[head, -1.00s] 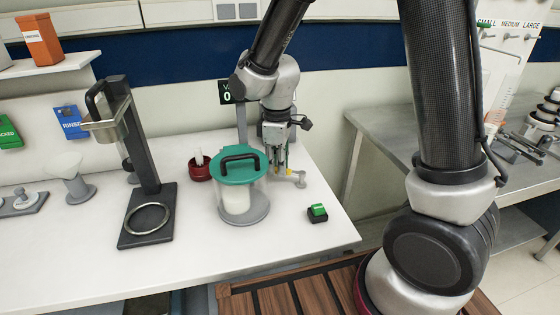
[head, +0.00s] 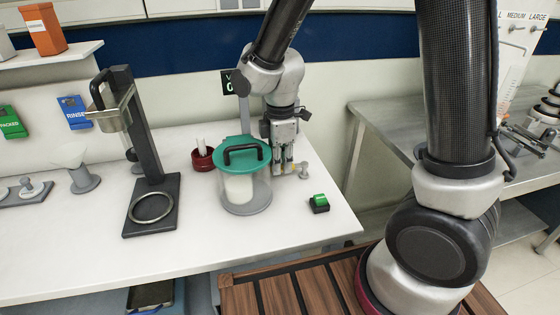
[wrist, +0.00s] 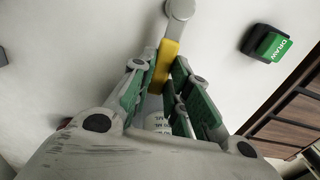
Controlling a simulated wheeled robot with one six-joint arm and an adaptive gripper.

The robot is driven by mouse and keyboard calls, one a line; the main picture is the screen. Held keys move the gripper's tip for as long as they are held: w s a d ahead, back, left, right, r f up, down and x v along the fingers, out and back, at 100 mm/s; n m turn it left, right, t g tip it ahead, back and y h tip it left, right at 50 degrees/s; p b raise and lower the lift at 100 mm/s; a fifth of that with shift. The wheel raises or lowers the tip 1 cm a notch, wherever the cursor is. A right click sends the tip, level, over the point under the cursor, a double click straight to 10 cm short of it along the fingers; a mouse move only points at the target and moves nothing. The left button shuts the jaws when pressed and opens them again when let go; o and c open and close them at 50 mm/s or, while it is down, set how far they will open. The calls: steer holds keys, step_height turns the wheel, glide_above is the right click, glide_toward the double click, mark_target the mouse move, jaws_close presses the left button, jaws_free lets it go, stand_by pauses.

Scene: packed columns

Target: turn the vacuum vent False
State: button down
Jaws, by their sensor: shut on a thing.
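The vacuum vent shows in the wrist view as a yellow lever (wrist: 164,66) running to a round grey knob (wrist: 180,9). In the head view its grey end (head: 304,170) stands on the white bench, just right of the clear chamber with a teal lid (head: 243,155). My gripper (head: 284,168) points down beside the chamber. In the wrist view its green-padded fingers (wrist: 155,88) are shut on the yellow lever.
A small black box with a green DRAW button (head: 319,203) sits right of the vent near the bench edge. A red cup (head: 203,159) stands left of the chamber. A black stand with a ring (head: 152,208) is farther left. A steel table (head: 385,118) is at right.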

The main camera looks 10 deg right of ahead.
steer(key=c, duration=1.4)
jaws_free()
steer(key=shift+o, duration=0.2)
steer(key=shift+r, duration=0.1)
step_height(320, 180, up, 12)
steer(key=s+d+r+m+t, duration=0.2)
steer(key=s+d+r+m, duration=0.1)
steer(key=s+d+m, duration=0.4)
steer(key=s+d+r+m+t, duration=0.2)
steer(key=s+d+r+m, duration=0.2)
steer(key=s+d+m, duration=0.4)
steer(key=d+m, duration=0.3)
steer(key=d, duration=0.3)
steer(key=shift+s+r, duration=0.25)
